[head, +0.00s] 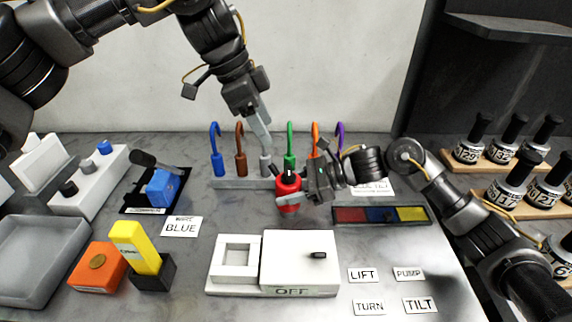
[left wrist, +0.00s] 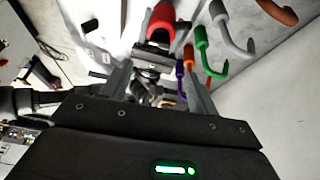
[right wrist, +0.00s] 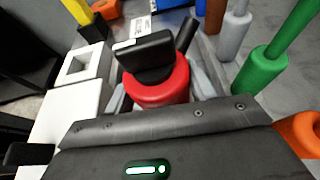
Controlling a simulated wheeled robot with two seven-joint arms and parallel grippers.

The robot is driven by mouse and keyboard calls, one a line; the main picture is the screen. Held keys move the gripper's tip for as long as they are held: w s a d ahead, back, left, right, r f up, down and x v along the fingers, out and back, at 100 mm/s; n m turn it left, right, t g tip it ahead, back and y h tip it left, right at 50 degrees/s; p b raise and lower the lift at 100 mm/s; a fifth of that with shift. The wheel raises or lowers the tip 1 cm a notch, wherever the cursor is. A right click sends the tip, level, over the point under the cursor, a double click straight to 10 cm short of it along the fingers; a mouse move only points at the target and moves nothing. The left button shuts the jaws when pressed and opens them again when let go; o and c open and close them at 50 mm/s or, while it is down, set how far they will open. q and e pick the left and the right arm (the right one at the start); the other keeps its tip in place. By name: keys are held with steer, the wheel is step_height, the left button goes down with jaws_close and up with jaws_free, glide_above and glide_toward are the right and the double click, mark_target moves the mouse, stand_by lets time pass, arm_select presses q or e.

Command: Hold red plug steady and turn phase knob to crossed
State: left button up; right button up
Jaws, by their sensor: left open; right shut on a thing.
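The red plug (head: 289,191) is a short red cylinder held upright above the table by my right gripper (head: 292,197). A black, block-shaped knob with a short stub sits on its top; this knob (right wrist: 148,55) shows in the right wrist view, with the red plug (right wrist: 158,90) between the fingers. I cannot read any phase mark on it. My left gripper (head: 263,140) is open and empty, pointing down, above and slightly left of the plug. In the left wrist view, the red plug (left wrist: 168,20) and its black top lie just beyond the open fingers (left wrist: 158,82).
A rack with several coloured hooks (head: 232,183) stands behind the plug. A white block marked OFF (head: 290,281) is in front. A red, blue and yellow strip (head: 381,215) lies right. A yellow block (head: 131,242), orange block (head: 96,277) and grey tray (head: 40,242) stand left.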

mark_target(288, 169)
arm_select(q)
steer(key=x, duration=1.2)
steer(key=c, duration=1)
